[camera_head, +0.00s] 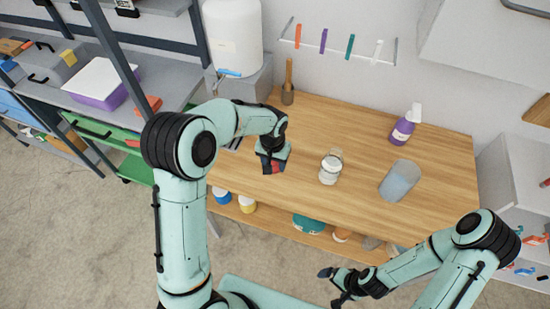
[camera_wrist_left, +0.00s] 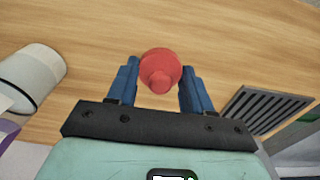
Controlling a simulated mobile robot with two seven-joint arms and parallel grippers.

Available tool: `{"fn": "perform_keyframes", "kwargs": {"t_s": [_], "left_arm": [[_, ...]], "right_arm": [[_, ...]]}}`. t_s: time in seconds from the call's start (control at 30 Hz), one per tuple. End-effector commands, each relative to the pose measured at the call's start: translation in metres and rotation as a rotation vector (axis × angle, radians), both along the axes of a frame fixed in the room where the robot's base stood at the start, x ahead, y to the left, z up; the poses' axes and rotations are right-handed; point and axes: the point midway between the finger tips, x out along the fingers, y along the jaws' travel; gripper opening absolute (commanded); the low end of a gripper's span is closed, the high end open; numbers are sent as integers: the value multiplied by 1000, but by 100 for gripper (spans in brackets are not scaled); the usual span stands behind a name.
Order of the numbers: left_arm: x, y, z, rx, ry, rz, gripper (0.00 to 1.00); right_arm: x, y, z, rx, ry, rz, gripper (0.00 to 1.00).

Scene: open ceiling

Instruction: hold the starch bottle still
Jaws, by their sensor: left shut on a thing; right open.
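My left gripper (camera_head: 271,166) is low over the left part of the wooden table. In the left wrist view its blue fingers (camera_wrist_left: 158,90) stand on either side of a red-topped bottle (camera_wrist_left: 160,67), seen from above. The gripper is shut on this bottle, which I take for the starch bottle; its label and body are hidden. In the head view only a bit of red (camera_head: 278,167) shows beside the fingers. My right gripper (camera_head: 333,285) is open and empty, low in front of the table.
A dark grate (camera_wrist_left: 262,107) lies close by the left gripper. The table's middle back is clear.

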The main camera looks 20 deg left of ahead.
Motion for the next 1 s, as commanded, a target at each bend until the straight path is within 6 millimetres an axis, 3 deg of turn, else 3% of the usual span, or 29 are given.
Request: {"fn": "perform_keyframes", "kwargs": {"t_s": [0.27,1.0], "left_arm": [[4,-13,22,-2,-4,-2,18],[34,-97,181,-1,-5,-3,18]], "right_arm": [[-9,0,-6,0,9,0,100],[-9,0,-7,0,9,0,100]]}}
